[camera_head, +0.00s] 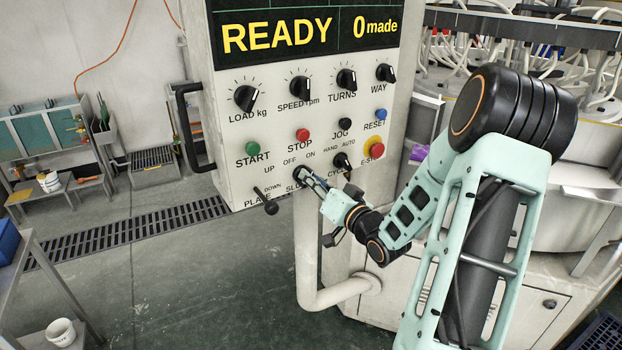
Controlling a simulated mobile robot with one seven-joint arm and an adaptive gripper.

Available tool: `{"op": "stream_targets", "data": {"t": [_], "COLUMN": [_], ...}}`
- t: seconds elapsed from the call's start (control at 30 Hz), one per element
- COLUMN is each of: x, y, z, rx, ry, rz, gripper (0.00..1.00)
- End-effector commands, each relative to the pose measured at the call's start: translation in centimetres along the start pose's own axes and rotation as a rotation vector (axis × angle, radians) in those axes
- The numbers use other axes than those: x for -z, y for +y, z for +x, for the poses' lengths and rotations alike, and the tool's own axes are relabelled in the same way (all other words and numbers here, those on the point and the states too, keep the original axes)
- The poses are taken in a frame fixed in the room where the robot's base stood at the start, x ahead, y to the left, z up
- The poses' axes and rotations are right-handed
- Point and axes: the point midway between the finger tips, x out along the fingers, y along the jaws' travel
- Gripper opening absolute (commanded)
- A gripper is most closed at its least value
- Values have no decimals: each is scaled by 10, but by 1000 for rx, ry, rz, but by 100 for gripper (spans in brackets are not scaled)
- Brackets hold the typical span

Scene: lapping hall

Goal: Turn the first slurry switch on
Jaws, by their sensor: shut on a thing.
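The slurry switch (299,172) is a black knob low on the white control panel, under the words OFF and ON. The label below it is partly covered, with only its first letters showing. My gripper (309,179) reaches in from the right and is shut on this knob. The fingers hide much of the knob, so I cannot tell which way it points. The display reads READY and 0 made.
A plate lever (266,202) sticks out just left of the switch, and the cycle switch (342,161) is to its right. The red e-stop (376,150) is further right. START (252,148) and STOP (302,135) buttons sit above. A black handle (186,125) is on the panel's left side.

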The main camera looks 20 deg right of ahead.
Motion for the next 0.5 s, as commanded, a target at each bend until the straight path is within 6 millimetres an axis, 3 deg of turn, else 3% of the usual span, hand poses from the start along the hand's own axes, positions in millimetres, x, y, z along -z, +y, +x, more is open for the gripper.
{"op": "stream_targets", "data": {"t": [0.17,0.2,0.33,0.5], "x": [0,0,0,0], "y": [0,0,0,0], "z": [0,0,0,0], "rx": [0,0,0,0], "ry": [0,0,0,0], "rz": [2,2,1,1], "gripper": [0,15,29,29]}}
